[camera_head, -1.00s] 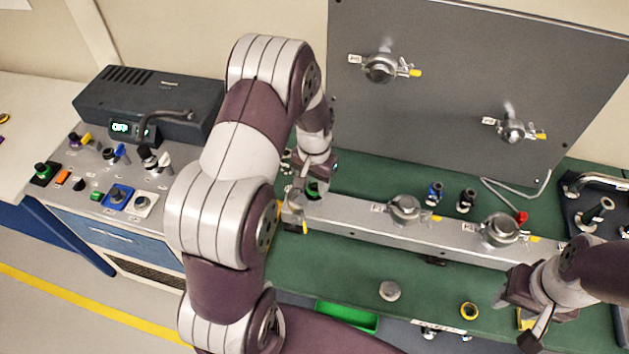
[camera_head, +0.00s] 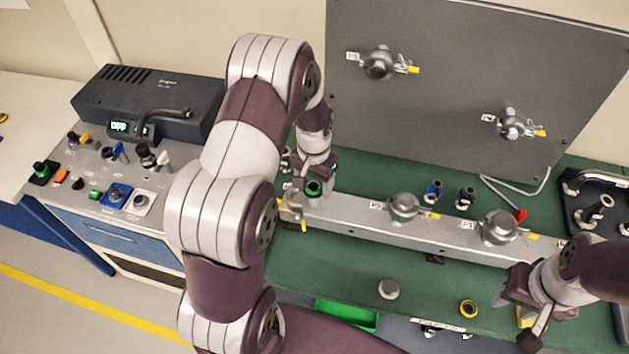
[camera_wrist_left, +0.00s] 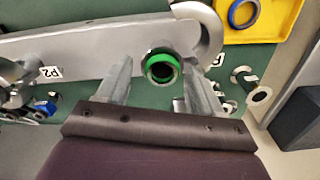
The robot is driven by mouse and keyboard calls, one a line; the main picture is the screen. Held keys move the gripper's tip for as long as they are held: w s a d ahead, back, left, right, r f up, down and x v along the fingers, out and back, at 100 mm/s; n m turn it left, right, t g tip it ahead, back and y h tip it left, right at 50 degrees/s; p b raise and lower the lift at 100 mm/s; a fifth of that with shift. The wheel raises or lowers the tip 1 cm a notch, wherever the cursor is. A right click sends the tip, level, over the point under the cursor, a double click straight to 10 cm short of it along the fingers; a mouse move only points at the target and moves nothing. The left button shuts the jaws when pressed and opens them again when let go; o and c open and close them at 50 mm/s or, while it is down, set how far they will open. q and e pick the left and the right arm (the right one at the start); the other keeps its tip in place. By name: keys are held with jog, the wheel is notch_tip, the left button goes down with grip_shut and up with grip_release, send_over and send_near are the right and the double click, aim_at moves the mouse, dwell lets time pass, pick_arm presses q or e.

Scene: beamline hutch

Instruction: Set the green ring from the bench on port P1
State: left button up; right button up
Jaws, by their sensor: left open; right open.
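The green ring (camera_head: 314,188) is around a dark-centred fitting behind the left end of the grey rail on the bench. In the left wrist view, the green ring (camera_wrist_left: 161,55) lies between the two finger lines of my left gripper (camera_wrist_left: 155,70), which is open. I cannot tell whether the fingers touch it. In the head view, my left gripper (camera_head: 318,170) is just above and behind the ring, partly hidden by its arm. A metal port (camera_head: 296,200) sits at the rail's left end; its label is unreadable. My right gripper (camera_head: 517,305) is open and empty at the front right.
The rail (camera_head: 350,217) carries more clamped ports, one labelled P2 (camera_wrist_left: 48,72). Blue (camera_head: 433,190) and black (camera_head: 466,196) fittings stand behind it. A grey panel (camera_head: 440,110) rises behind.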

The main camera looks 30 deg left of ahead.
pick_arm(q)
jog(key=shift+r, duration=0.1)
jog(key=shift+w+a+r, duration=0.1)
jog(key=shift+w+r, duration=0.05)
jog(key=shift+r, duration=0.2)
notch_tip(320, 180, up, 11)
jog(key=b, duration=0.3)
jog(key=s+d+f+b, duration=0.1)
jog(key=s+d+f, duration=0.2)
jog(key=s, duration=0.4)
jog(key=s+d+f+t+b, duration=0.1)
jog(key=s+d+f+b, duration=0.1)
jog(key=s+d, duration=0.3)
jog(key=shift+s+f+b, duration=0.3)
jog(key=shift+s+f, duration=0.45)
jog(key=shift+s, duration=0.1)
jog(key=shift+s+d, duration=0.1)
